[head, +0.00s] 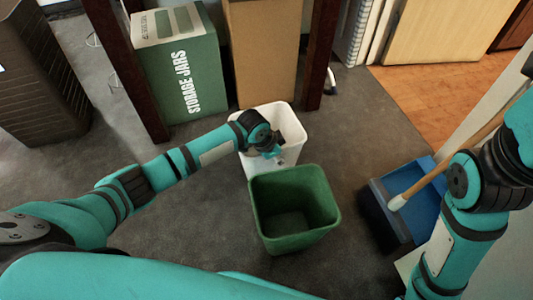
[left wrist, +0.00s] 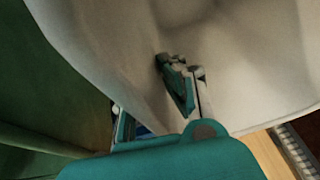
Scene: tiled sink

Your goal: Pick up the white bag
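The only white candidate for the bag is an open-topped white container (head: 291,124) behind the green bin (head: 306,237) in the head view. I cannot tell whether it is a bag or a bin. In the left wrist view its pale, slightly creased surface (left wrist: 255,60) fills most of the picture. My left gripper (head: 269,153) is at its near side, just above the green bin's back rim. In the wrist view a teal finger with grey tips lies against the pale surface; the other finger is mostly hidden, so its grip is unclear. My right gripper is out of view.
A green "STORAGE JARS" box (head: 180,75) and a brown cardboard box (head: 264,50) stand behind, between dark wooden legs. A blue dustpan-like tray (head: 411,178) with a wooden handle is at right. A dark basket (head: 38,85) is at left. Grey floor is clear at lower middle.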

